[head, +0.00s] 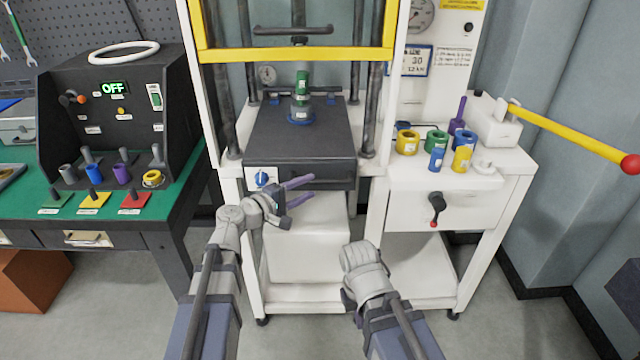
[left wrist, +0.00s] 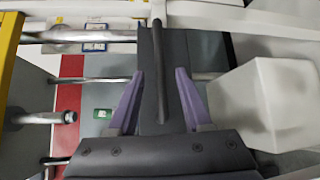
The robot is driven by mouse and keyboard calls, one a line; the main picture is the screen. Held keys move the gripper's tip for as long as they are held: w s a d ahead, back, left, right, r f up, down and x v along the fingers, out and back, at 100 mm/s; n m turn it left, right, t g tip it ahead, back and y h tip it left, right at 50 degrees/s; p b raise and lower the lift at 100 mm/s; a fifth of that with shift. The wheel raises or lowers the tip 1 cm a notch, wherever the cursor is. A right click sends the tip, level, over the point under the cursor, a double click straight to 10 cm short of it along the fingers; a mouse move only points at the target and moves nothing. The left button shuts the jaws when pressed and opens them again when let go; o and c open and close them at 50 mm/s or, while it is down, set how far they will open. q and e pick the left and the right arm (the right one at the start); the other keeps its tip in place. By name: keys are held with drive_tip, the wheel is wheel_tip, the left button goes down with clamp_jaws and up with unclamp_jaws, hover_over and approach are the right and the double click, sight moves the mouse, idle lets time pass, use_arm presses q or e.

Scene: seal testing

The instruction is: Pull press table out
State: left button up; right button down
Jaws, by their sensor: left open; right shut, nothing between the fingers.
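The press table (head: 270,130) is a dark grey slab inside the white and yellow press frame, with a green and grey fixture (head: 301,100) standing on it. My left gripper (head: 306,190) is open at the table's front edge, its purple fingers pointing right. In the left wrist view my left gripper (left wrist: 160,76) has one finger on each side of a dark bar (left wrist: 161,105) in front of the dark slab. The bar lies between the fingers with gaps beside it. My right wrist shows low in front of the press; its fingers are hidden.
A white side cabinet (head: 440,205) with colored cylinders and a yellow lever (head: 565,132) with a red knob stands at right. A control box (head: 110,115) reading OFF stands on a green bench at left. The floor before the press is clear.

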sight(318, 183)
use_arm(q)
drive_tip(key=shift+b+x, duration=0.35)
drive_tip(key=shift+x, duration=2.4)
clamp_jaws()
